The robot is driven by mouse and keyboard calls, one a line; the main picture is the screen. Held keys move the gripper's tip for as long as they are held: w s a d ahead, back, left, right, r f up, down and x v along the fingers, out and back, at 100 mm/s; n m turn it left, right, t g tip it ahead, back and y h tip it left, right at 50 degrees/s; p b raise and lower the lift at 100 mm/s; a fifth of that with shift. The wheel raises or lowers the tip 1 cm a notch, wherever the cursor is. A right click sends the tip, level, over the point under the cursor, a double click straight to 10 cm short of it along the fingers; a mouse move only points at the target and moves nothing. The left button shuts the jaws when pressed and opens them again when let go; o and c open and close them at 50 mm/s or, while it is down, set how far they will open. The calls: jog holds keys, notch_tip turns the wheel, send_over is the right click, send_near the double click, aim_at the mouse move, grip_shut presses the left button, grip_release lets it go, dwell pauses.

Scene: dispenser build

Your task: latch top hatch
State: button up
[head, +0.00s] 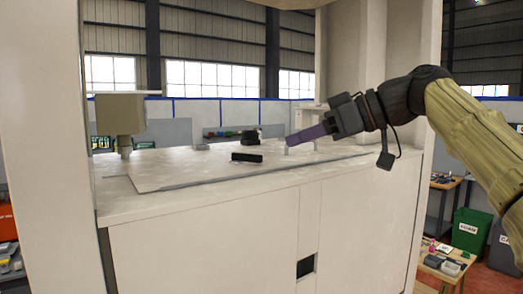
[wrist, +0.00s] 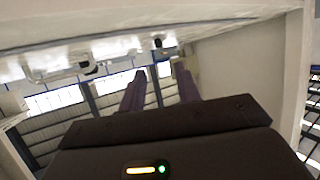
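The top hatch looks to be the flat pale panel (head: 165,176) lying on the machine's white top in the head view. A black block (head: 247,157), perhaps a handle or latch, sits on the top near its middle. My gripper (head: 291,139) points left above the right part of the top, with its purple fingertips close to a small pale upright piece (head: 287,149). I cannot tell whether they touch it. In the wrist view, the two fingers (wrist: 158,70) stand apart with nothing visible between them. Which part is the latch is unclear.
A dark round item (head: 250,137) and a small grey piece (head: 202,147) sit farther back on the top. A beige unit with a nozzle (head: 121,115) hangs at the left. Tall white posts (head: 355,55) flank the top. A green bin (head: 468,230) stands at the right.

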aim_at(263, 166)
jog(key=p+x, duration=0.3)
jog(key=x, duration=0.6)
jog(key=shift+w+a+f, duration=0.15)
jog(key=shift+w+a, duration=0.05)
jog(key=shift+a, duration=0.1)
grip_shut()
